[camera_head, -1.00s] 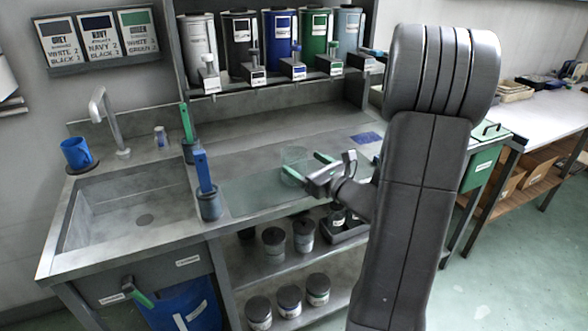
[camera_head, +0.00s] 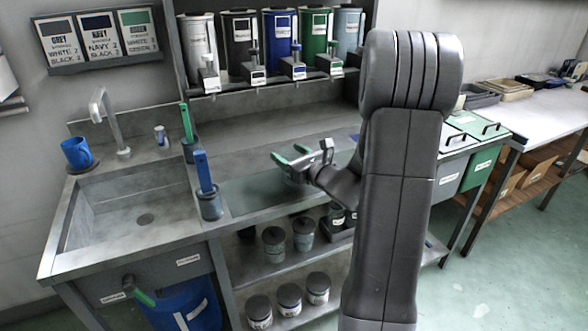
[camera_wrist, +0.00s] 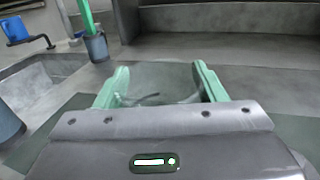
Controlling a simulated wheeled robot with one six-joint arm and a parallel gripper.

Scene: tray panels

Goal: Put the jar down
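The jar (camera_wrist: 160,80) is clear glass and hard to make out. In the wrist view it sits between the two green fingertips of my gripper (camera_wrist: 161,84) and seems to fill the gap between them. In the head view my gripper (camera_head: 290,156) is over the right part of the dark green mat (camera_head: 245,192), with faint glass showing just below the fingers. My gripper looks shut on the jar. Whether the jar's base touches the mat is not clear.
Blue-handled (camera_head: 203,172) and green-handled (camera_head: 187,122) tools stand in grey cups left of the mat. The sink (camera_head: 135,205) is further left, with a blue mug (camera_head: 77,152). Dispensers (camera_head: 283,45) line the back shelf. The mat's left part is clear.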

